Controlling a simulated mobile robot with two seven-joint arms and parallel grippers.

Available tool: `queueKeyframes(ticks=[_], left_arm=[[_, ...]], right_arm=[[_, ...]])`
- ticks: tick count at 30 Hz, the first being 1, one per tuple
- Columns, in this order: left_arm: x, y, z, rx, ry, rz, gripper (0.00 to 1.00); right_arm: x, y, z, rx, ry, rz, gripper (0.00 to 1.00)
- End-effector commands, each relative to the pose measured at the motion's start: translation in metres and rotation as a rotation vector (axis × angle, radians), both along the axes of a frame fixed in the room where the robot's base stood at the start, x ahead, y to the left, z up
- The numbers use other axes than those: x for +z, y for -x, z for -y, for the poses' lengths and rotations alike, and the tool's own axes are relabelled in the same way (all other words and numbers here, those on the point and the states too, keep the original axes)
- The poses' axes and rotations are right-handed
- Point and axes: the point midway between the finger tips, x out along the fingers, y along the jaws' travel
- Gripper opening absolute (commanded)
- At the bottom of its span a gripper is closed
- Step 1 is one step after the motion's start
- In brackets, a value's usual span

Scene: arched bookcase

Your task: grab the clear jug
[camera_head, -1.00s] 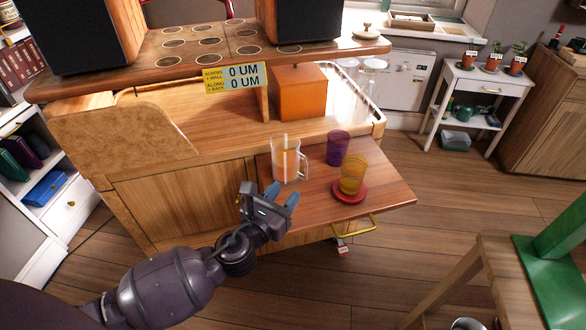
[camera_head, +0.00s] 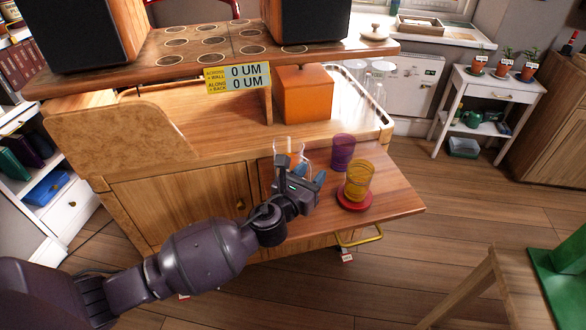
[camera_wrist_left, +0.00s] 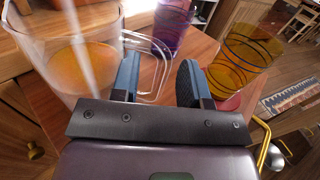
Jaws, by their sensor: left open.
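The clear jug (camera_head: 289,147) stands on the pull-out wooden board and is mostly hidden behind my left gripper (camera_head: 304,180) in the head view. In the left wrist view the jug (camera_wrist_left: 62,50) is large at the left, with orange contents and a clear handle on its right side. My left gripper (camera_wrist_left: 158,82) is open, its two blue-grey fingers apart. The handle shows behind and between the fingers; I cannot tell whether they touch it. My right gripper is not in view.
A purple tumbler (camera_head: 343,152) stands behind, and a yellow tumbler (camera_head: 358,181) sits on a red coaster (camera_head: 356,200) right of the gripper. The board (camera_head: 400,196) has a yellow handle (camera_head: 361,236) below its front edge. An orange box (camera_head: 303,93) stands behind.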

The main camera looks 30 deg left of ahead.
Motion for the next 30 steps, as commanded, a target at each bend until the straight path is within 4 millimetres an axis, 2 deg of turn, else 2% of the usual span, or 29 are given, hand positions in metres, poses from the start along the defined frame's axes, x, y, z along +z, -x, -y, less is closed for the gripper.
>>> queueKeyframes(ticks=[9,17,30], left_arm=[[0.0008,-0.0033,0.0,0.0,-0.001,0.001,0.4],[0.0007,-0.0031,0.0,0.0,-0.001,0.001,0.0],[0.0021,-0.0035,-0.0001,0.0,-0.002,0.003,0.0]], right_arm=[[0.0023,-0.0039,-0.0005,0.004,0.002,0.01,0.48],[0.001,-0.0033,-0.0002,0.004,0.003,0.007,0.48],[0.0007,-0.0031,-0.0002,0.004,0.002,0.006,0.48]])
